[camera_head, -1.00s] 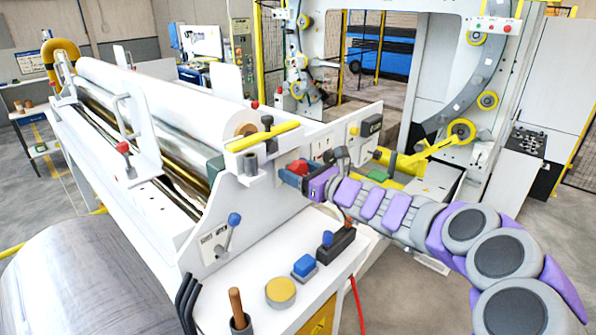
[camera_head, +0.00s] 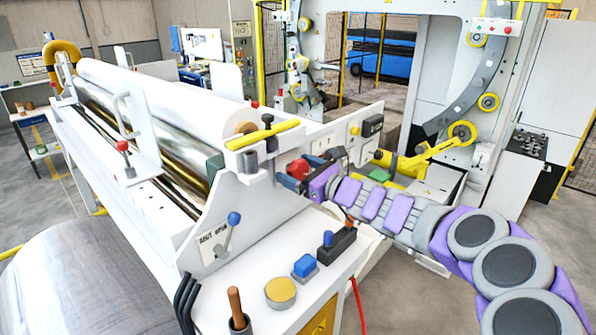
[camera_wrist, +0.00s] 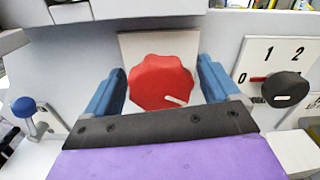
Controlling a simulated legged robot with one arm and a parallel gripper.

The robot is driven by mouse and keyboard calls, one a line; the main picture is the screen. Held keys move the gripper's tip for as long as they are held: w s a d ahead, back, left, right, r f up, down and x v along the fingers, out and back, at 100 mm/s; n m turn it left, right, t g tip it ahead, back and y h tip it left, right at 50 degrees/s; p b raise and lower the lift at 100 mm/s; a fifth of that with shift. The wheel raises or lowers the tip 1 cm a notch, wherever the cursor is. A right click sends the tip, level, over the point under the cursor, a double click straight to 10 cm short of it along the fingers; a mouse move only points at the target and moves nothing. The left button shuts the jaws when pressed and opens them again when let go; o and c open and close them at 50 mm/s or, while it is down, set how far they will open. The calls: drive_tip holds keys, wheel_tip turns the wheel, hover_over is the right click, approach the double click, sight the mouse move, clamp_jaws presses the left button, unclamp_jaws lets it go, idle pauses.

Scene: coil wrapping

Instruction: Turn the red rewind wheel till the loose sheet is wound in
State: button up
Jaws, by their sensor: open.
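The red rewind wheel (camera_wrist: 161,83) is a lobed knob with a white mark, on a pale plate of the machine's panel. In the wrist view it sits between the two blue fingers of my gripper (camera_wrist: 162,92). The fingers stand apart, one on each side, with a gap to the wheel on both sides. In the head view the red wheel (camera_head: 298,169) shows beside my gripper (camera_head: 300,172). A white roll (camera_head: 165,92) lies along the machine over a shiny metallic sheet or roller (camera_head: 150,140). I cannot tell where a loose end of the sheet is.
A black dial (camera_wrist: 286,89) with numbers is right of the wheel. A blue-knobbed lever (camera_wrist: 26,109) is at left. A large metal coil (camera_head: 80,285) fills the lower left.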

drive_tip(key=b+v, duration=0.1)
drive_tip(key=v, duration=1.6)
drive_tip(key=shift+d, duration=0.2)
drive_tip(key=shift+s+f, duration=0.1)
